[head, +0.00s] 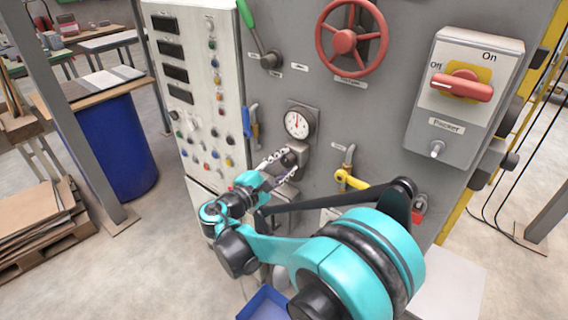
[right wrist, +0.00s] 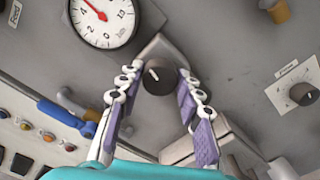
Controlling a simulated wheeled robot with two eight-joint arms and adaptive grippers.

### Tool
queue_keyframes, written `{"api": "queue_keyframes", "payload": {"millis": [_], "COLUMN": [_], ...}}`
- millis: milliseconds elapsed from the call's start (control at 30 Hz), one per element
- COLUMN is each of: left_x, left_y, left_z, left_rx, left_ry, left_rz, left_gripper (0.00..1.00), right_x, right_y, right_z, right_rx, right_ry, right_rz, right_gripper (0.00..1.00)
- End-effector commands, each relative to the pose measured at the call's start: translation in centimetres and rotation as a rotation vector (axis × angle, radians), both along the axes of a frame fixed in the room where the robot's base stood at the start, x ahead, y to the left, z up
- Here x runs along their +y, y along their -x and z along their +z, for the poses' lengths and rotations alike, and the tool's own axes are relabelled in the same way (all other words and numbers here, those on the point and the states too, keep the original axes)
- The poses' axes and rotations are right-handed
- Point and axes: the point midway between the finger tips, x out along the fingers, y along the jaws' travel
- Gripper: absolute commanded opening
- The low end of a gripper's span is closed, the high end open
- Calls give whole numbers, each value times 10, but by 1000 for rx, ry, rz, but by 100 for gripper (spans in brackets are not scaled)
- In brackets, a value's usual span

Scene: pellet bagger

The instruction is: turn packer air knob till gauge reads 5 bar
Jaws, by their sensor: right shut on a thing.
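The packer air knob (head: 289,159) is a dark round knob on a grey regulator just below the gauge. It also shows in the right wrist view (right wrist: 160,76), with a pale mark on its face. My right gripper (head: 277,163) is shut on the knob, with one finger on each side of it. The white round gauge (head: 298,123) has a red needle, pointing roughly straight up in the head view. In the right wrist view the gauge (right wrist: 103,17) is cut by the top edge and its needle points up-left; the exact reading is too small to tell. My left gripper is not in view.
A blue-handled valve (head: 249,122) is left of the gauge and a yellow-handled valve (head: 350,180) is right of the knob. A red handwheel (head: 345,40) is above. A red rotary switch (head: 462,87) is on the box at right. A button panel (head: 205,90) is at left.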

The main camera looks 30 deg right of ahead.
Motion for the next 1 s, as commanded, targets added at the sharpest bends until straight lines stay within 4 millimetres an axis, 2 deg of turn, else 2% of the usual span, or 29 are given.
{"api": "queue_keyframes", "payload": {"millis": [133, 167, 200, 233, 533, 633, 767, 1000], "left_x": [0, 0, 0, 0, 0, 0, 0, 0], "left_y": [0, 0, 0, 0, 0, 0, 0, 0], "left_z": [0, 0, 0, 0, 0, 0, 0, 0], "left_rx": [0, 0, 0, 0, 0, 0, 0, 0], "left_ry": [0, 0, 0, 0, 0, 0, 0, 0], "left_rz": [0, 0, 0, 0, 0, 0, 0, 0], "left_gripper": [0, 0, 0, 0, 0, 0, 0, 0], "right_x": [0, 0, 0, 0, 1, 8, 28, 77], "right_y": [0, 0, 0, 0, 0, 2, 10, 30], "right_z": [0, 0, 0, 0, 0, 0, 0, 0], "right_rx": [-1, -1, -2, -2, -2, -2, -2, -2], "right_ry": [-1, -1, -2, -2, -1, -1, -1, -1], "right_rz": [-1, -1, -1, -1, 0, 3, 5, 5], "right_gripper": [6, 40, 51, 56, 56, 56, 56, 56]}}
